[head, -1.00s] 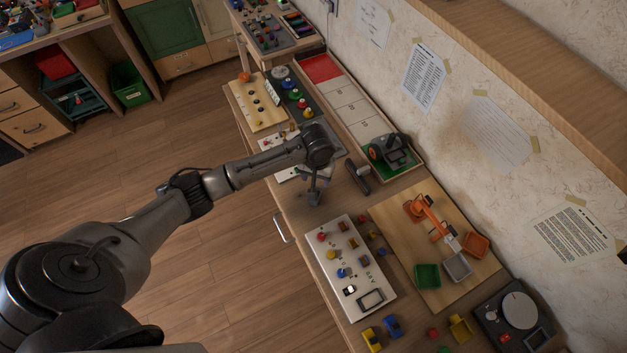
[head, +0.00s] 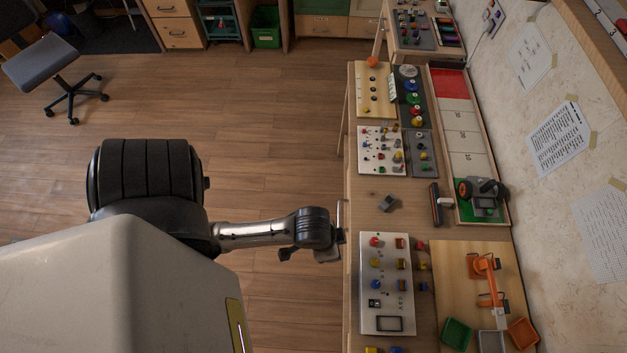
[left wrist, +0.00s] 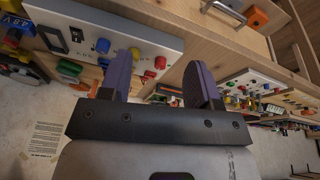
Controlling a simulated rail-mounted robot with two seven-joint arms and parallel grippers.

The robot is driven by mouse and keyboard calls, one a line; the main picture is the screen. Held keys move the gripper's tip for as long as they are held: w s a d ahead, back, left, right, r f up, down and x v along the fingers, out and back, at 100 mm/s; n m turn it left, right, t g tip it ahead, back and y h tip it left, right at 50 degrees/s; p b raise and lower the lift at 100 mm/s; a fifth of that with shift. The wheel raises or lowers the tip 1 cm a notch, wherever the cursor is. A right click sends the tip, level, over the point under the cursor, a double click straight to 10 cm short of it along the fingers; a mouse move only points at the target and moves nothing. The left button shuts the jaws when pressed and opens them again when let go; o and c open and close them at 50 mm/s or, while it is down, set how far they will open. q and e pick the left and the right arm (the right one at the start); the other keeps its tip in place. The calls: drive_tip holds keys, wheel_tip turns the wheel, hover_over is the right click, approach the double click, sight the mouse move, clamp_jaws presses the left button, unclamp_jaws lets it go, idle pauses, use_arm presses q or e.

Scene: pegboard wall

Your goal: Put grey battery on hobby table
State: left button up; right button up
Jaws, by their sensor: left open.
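A small grey block (head: 388,203), which looks like the grey battery, lies on the bare wooden top of the long table (head: 365,222), between the panel boards. My left gripper (head: 322,256) is at the table's near long edge, to the left of and below the block in the head view, apart from it. In the left wrist view its two purple fingers (left wrist: 160,75) are spread with nothing between them. I cannot make out the grey block in the left wrist view. My right gripper is in neither view.
A white panel (head: 387,325) with coloured knobs and a wooden board (head: 447,260) with an orange arm model fill the lower table. A black-handled tool (head: 435,204) lies right of the block. A drawer handle (left wrist: 224,11) is close to the left gripper.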

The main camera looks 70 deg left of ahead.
use_arm(q)
drive_tip(key=shift+y, duration=0.4)
drive_tip(key=s, duration=0.1)
drive_tip(key=s+a+r, duration=0.1)
drive_tip(key=s+r, duration=0.1)
drive_tip(key=s, duration=0.1)
drive_tip(key=shift+s+a+r, duration=0.1)
drive_tip(key=shift+a, duration=0.25)
drive_tip(key=shift+c, duration=0.3)
idle(0.4)
